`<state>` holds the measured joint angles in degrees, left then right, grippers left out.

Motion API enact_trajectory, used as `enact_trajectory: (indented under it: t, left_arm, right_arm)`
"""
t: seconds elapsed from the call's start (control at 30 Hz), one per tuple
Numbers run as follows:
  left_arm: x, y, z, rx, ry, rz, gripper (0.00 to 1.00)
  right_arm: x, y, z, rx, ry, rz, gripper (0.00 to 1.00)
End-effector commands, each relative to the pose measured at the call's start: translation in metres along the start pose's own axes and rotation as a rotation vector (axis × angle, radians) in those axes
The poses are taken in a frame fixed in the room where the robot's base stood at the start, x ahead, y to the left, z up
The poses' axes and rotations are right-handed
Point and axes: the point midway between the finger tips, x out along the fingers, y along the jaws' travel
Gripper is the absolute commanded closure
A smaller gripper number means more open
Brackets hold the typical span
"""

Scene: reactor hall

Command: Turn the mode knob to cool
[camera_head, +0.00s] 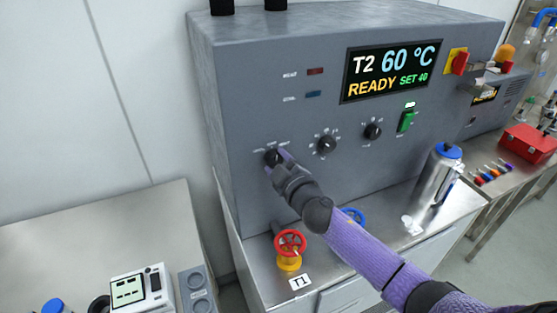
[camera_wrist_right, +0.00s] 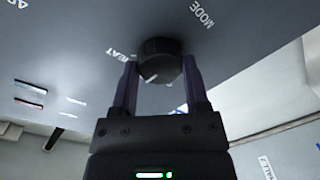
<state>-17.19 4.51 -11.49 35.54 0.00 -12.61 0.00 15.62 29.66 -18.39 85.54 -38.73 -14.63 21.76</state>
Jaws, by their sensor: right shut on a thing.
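The mode knob (camera_head: 272,157) is a small black dial at the left of the knob row on the grey cabinet's front. In the right wrist view the knob (camera_wrist_right: 158,58) sits between the two fingers of my right gripper (camera_wrist_right: 160,80), which is shut on it. The word MODE (camera_wrist_right: 202,14) and a partly hidden label ending in EAT (camera_wrist_right: 119,54) show on the panel beside it. A white pointer mark shows on the knob's lower side in that view. In the head view my right gripper (camera_head: 280,164) partly covers the knob. My left gripper is out of view.
The display (camera_head: 392,71) reads T2 60 °C, READY, SET 40. Two more knobs (camera_head: 327,145) (camera_head: 373,131) and a green switch (camera_head: 406,121) are to the right. A red valve wheel (camera_head: 289,244) stands below my right arm. A steel flask (camera_head: 437,174) stands further right.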

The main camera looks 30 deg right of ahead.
Motion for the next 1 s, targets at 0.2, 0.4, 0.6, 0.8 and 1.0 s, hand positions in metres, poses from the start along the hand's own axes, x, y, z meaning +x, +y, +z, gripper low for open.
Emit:
enact_trajectory:
  t: [0.2, 0.4, 0.6, 0.8, 1.0]
  left_arm:
    - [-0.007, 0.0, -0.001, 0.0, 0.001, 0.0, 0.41]
    - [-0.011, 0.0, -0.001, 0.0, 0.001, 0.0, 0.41]
    - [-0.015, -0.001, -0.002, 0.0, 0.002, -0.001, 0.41]
    - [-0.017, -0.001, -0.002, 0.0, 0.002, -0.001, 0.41]
    - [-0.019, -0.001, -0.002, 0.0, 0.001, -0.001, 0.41]
  right_arm:
    - [0.0, 0.0, -0.001, -0.204, -0.016, -0.004, 1.0]
    - [0.0, -0.001, -0.001, -0.394, -0.028, -0.006, 1.0]
    - [0.0, -0.001, -0.001, -0.579, -0.043, -0.007, 1.0]
    - [0.0, -0.002, -0.001, -0.743, -0.054, -0.009, 1.0]
    - [0.0, -0.002, -0.001, -0.87, -0.063, -0.01, 1.0]
